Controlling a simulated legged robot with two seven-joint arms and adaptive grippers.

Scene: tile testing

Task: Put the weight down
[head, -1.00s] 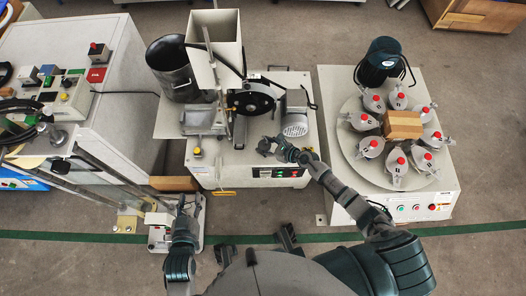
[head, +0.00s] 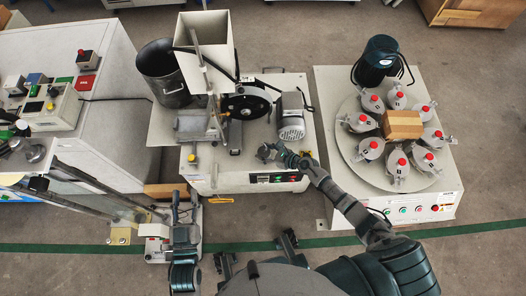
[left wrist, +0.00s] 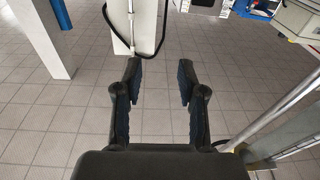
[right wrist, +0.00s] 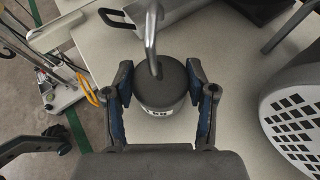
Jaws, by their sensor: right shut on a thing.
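The weight (right wrist: 163,92) is a dark grey cylinder with a white label and a bent metal hook on top, seen in the right wrist view. My right gripper (right wrist: 158,76) is shut on it, one finger on each side. In the head view, my right gripper (head: 272,152) holds the weight at the front right of the middle machine's pale top (head: 225,165). I cannot tell whether the weight's base touches that top. My left gripper (head: 184,207) is at the lower left in the head view. In the left wrist view (left wrist: 160,72) its fingers are apart and empty.
A grey motor with a slotted cover (head: 290,117) stands behind the weight. A black wheel (head: 246,105) and a hopper (head: 208,50) are further back. A round turntable (head: 350,155) with red-capped vessels is at right. A balance (head: 158,240) is near my left arm.

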